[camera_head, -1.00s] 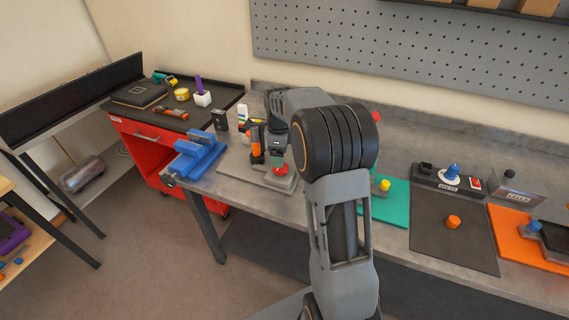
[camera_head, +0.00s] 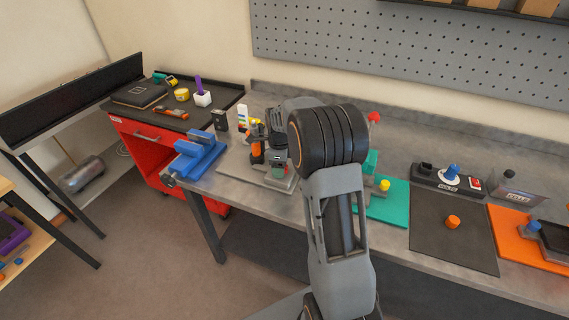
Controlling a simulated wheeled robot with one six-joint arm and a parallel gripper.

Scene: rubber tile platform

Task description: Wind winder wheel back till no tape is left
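A grey base plate (camera_head: 233,163) lies on the bench to the left of my arm, with a small device on it. I cannot make out the winder wheel or any tape; my arm hides part of this spot. My gripper (camera_head: 278,158) points down over the right part of the plate, close to the red part. Its fingers are too small and too covered to tell whether they are open or touching anything.
A blue vise (camera_head: 197,155) stands left of the plate. A pegboard (camera_head: 420,50) is behind.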

